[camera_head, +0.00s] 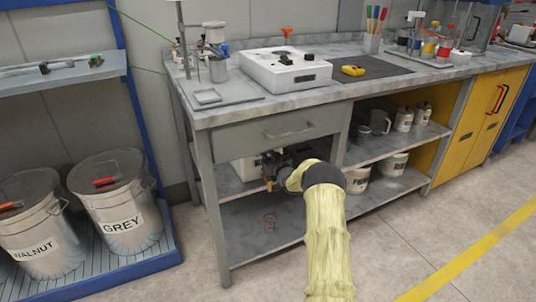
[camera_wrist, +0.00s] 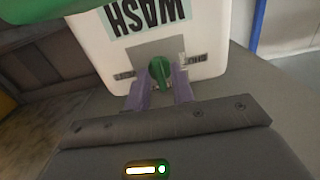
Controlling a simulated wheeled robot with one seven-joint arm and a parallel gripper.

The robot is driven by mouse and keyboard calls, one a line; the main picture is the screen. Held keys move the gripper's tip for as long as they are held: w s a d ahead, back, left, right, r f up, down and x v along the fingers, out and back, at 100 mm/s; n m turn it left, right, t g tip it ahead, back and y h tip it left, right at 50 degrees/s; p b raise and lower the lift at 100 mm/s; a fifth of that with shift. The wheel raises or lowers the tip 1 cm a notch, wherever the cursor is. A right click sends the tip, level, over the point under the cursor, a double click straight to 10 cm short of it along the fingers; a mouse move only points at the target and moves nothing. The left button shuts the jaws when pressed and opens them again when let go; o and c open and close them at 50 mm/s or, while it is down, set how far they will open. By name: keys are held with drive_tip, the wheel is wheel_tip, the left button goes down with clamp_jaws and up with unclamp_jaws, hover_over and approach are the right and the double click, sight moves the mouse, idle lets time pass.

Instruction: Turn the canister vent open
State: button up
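The white canister (camera_wrist: 210,45) fills the top of the wrist view, its WASH label (camera_wrist: 145,14) upside down. A green vent knob (camera_wrist: 160,72) is on its face by a grey plate, with small dark markings on both sides, too small to read. My gripper (camera_wrist: 162,88) has its two purple fingers on either side of the knob. Whether they touch it is unclear. In the head view the canister (camera_head: 244,168) is on the bench's middle shelf, under the drawer, partly hidden by my gripper (camera_head: 270,170). The knob is hidden there.
The bench's drawer (camera_head: 280,131) is just above my gripper and a bench leg (camera_head: 208,190) stands to its left. Cans and tubs (camera_head: 391,164) stand on the shelf at right. A green curved part (camera_wrist: 50,8) is at the wrist view's upper left. Open floor (camera_head: 400,230) lies in front.

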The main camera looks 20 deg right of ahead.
drive_tip(key=shift+o, duration=0.2)
drive_tip(key=shift+r, duration=0.15)
drive_tip(key=shift+s, duration=0.1)
drive_tip(key=shift+s+d+r+p, duration=0.1)
drive_tip(key=shift+s+p, duration=0.2)
drive_tip(key=shift+s, duration=0.35)
drive_tip(key=s+p, duration=0.3)
drive_tip(key=s, duration=1.3)
drive_tip(key=shift+d+p, duration=0.2)
drive_tip(key=shift+p, duration=0.15)
drive_tip(key=shift+w, duration=0.1)
